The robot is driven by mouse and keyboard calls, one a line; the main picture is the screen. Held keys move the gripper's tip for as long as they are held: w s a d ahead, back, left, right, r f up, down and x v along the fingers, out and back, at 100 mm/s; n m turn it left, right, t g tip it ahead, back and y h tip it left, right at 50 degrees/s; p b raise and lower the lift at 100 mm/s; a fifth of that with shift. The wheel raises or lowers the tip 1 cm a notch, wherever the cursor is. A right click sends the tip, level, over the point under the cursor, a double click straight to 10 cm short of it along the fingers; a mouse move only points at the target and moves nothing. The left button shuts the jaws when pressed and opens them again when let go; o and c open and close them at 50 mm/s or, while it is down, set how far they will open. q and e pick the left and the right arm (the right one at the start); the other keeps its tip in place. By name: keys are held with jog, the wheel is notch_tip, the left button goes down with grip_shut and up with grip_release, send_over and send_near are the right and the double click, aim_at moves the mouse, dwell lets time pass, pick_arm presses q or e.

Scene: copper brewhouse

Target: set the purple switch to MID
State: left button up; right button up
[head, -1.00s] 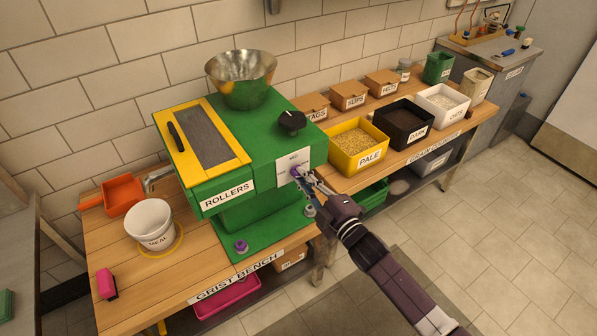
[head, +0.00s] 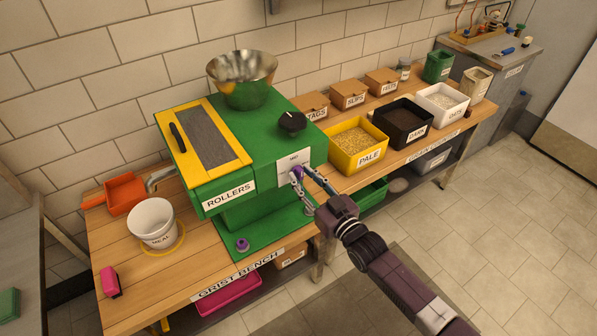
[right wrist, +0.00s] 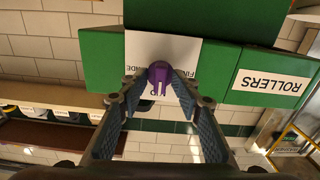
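The purple switch (head: 297,173) is a small knob on a white label plate (head: 289,161) on the front of the green roller mill (head: 262,150). My right gripper (head: 298,173) reaches it from the lower right, with one fingertip on each side. In the right wrist view, upside down, the purple switch (right wrist: 160,73) sits between the blue pads of my right gripper (right wrist: 159,77), which appear to touch it. The MID mark shows above the knob in the head view. The fingers hide part of the plate, and the knob's exact setting is unclear. My left gripper is out of view.
A black knob (head: 292,122) and a metal hopper (head: 243,79) are on top of the mill. A white MEAL bucket (head: 152,221) and a pink object (head: 109,282) stand at left. The yellow PALE bin (head: 355,143) is right of the mill. Open floor lies at right.

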aim_at(302, 176)
jog(key=shift+o, duration=0.6)
jog(key=shift+a+f, duration=0.1)
jog(key=p+v, duration=0.3)
jog(key=v, duration=0.2)
jog(key=shift+s+d, duration=0.4)
jog(key=shift+s, duration=0.05)
